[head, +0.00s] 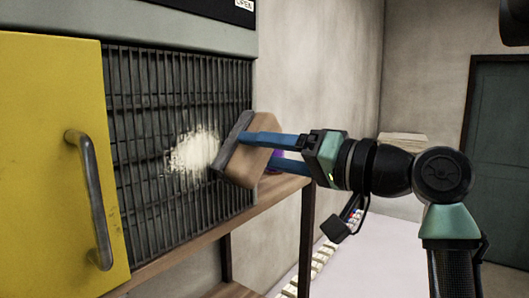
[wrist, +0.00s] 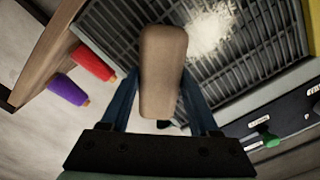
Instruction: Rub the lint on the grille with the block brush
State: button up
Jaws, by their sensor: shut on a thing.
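The grille (head: 150,75) is a dark upright mesh on the front of a cabinet. A pale patch of lint (head: 193,151) lies on it near the middle right; the lint (wrist: 211,31) also shows at the top of the wrist view. My gripper (head: 262,152) is shut on the block brush (head: 247,163), a brown block with a dark grey face. The dark face is turned to the grille, just right of the lint and partly overlapping it in the head view. I cannot tell whether it touches the grille. In the wrist view the brush (wrist: 162,70) sits between the blue fingers.
A yellow door (head: 50,160) with a metal handle (head: 92,195) stands left of the grille. A wooden shelf (head: 205,232) runs below it. In the wrist view, a red spool (wrist: 92,63) and a purple spool (wrist: 66,89) lie at the left. Free room lies to the right.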

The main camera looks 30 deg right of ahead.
jog(key=shift+s+a+b, duration=0.2)
jog(key=shift+a+b, duration=0.05)
jog(key=shift+a, duration=0.25)
jog(key=shift+s+a+b, duration=0.15)
jog(key=shift+a+b, duration=0.05)
jog(key=shift+a, duration=0.25)
jog(key=shift+s+a+b, duration=0.15)
jog(key=shift+s+a, duration=0.1)
jog(key=shift+a, duration=0.55)
jog(key=shift+s+a+b, duration=0.15)
jog(key=shift+s+a, duration=0.15)
jog(key=shift+a, duration=0.55)
jog(key=shift+s+a+b, duration=0.15)
jog(key=shift+s+a, duration=0.1)
jog(key=shift+a, duration=0.55)
jog(key=shift+s+a, duration=1.25)
jog(key=shift+a, duration=1.95)
jog(key=shift+w+d+r+p, duration=0.25)
jog(key=shift+w+d+p, duration=0.55)
jog(key=shift+d, duration=1.4)
jog(key=shift+w+d+r+p, duration=0.3)
jog(key=shift+w+d+p, duration=0.5)
jog(key=shift+d, duration=1.4)
jog(key=shift+w+d+r+p, duration=0.25)
jog(key=shift+w+d+p, duration=0.55)
jog(key=shift+d, duration=1.4)
jog(key=shift+b+v, duration=0.35)
jog(key=shift+v, duration=2.55)
